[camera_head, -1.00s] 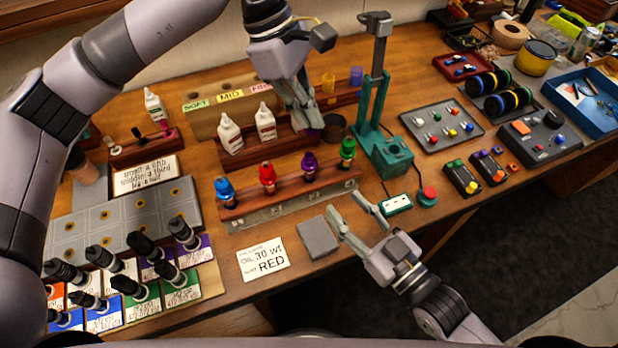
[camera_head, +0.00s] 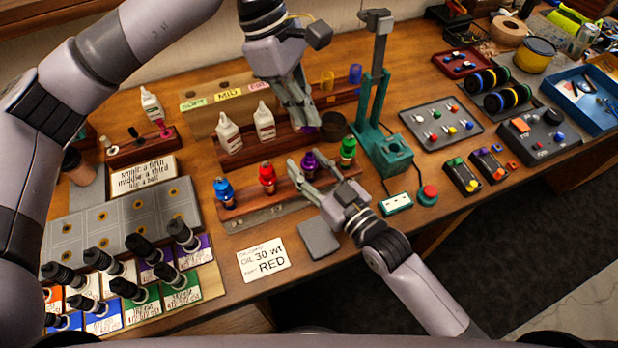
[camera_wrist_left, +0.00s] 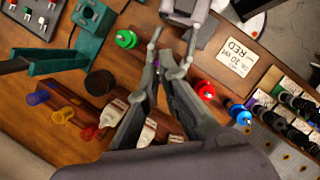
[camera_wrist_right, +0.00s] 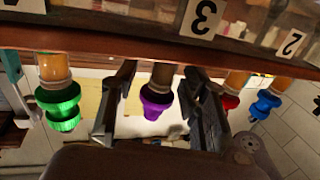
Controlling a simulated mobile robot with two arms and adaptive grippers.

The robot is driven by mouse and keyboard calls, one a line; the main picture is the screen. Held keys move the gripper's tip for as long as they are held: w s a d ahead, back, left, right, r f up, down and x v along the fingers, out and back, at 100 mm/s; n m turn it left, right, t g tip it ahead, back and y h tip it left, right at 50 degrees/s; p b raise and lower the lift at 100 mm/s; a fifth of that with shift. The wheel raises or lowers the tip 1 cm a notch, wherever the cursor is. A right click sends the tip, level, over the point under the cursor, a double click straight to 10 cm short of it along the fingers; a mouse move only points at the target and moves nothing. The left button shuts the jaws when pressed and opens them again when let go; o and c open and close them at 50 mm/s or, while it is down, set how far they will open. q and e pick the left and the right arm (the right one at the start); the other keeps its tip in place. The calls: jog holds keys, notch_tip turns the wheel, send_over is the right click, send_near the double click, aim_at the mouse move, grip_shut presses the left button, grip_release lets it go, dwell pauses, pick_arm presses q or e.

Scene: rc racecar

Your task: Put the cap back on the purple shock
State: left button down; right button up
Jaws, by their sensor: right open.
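The purple shock (camera_head: 309,160) stands upright in the wooden rack (camera_head: 246,203), between the red shock (camera_head: 267,175) and the green shock (camera_head: 348,146). In the right wrist view, the shock's purple part (camera_wrist_right: 157,97) lies between the fingers of my right gripper (camera_wrist_right: 158,105), with a gap on each side. My right gripper (camera_head: 305,177) is open at the rack's front. My left gripper (camera_head: 306,125) is above and behind the rack, pointing down. A purple piece, seemingly the cap (camera_head: 312,129), shows at its fingertips, mostly hidden by the fingers.
The blue shock (camera_head: 225,190) stands at the rack's left end. White bottles (camera_head: 229,134) and a dark round cup (camera_head: 334,127) stand close to my left gripper. A green press (camera_head: 385,150) rises at right.

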jog(key=shift+c, duration=0.3)
grip_shut()
dwell(0.3)
dwell(0.3)
